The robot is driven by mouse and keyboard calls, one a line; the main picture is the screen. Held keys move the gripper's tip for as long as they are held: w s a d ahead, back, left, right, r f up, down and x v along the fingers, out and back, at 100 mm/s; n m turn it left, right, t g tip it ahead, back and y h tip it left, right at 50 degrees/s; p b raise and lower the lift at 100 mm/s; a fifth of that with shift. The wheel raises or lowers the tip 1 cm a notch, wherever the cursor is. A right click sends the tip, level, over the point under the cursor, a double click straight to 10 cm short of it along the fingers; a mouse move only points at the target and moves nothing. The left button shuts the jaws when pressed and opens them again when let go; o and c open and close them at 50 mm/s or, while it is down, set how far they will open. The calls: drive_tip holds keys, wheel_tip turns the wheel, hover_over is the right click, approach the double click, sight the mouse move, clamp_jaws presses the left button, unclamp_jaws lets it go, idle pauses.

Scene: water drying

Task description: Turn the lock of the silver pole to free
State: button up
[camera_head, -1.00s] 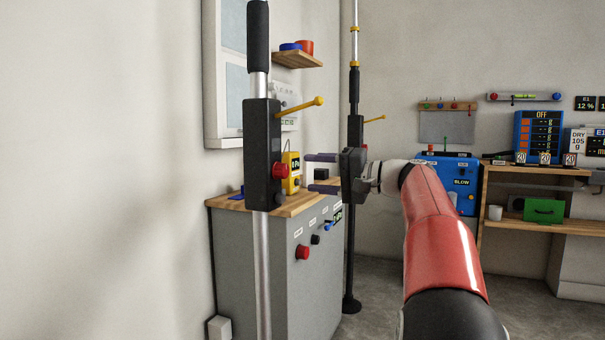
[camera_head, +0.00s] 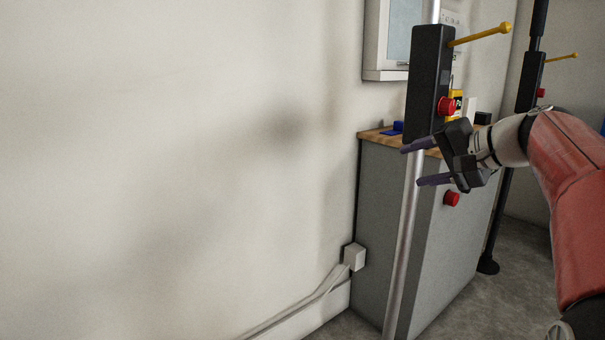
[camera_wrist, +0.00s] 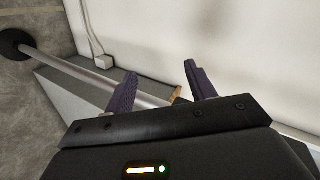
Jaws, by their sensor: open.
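The silver pole (camera_head: 403,245) stands upright in the head view, at right of centre. Its black lock housing (camera_head: 428,75) carries a red knob (camera_head: 446,106) and a yellow lever (camera_head: 482,34) pointing right and slightly up. My gripper (camera_head: 412,166) is open and empty. Its two dark purple fingers point left, at the housing's lower end and just below it, overlapping the pole in the picture. Whether they touch it I cannot tell. In the wrist view the pole (camera_wrist: 85,76) runs from its round base towards my open fingers (camera_wrist: 162,82); the lock is out of that view.
A black pole (camera_head: 497,205) with its own yellow lever (camera_head: 562,56) stands behind at right. A grey cabinet (camera_head: 378,220) with a wooden top and a red knob (camera_head: 451,199) stands behind the silver pole. A wall box (camera_head: 354,256) with cables is low on the wall. The left is bare wall.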

drive_tip(key=s+a+f+n+g+h, duration=0.35)
drive_tip(key=s+a+f, duration=0.55)
drive_tip(key=s+f, duration=0.35)
drive_tip(key=s+f+n+h, duration=0.3)
drive_tip(key=s+f+h, duration=0.1)
drive_tip(key=s+f, duration=0.9)
wheel_tip(320, 180, up, 13)
drive_tip(key=s+p, duration=0.1)
drive_tip(key=p, duration=1.1)
drive_tip(key=shift+s+d+f+g, duration=0.15)
drive_tip(key=shift+d+g, duration=0.2)
drive_tip(key=shift+g, duration=0.1)
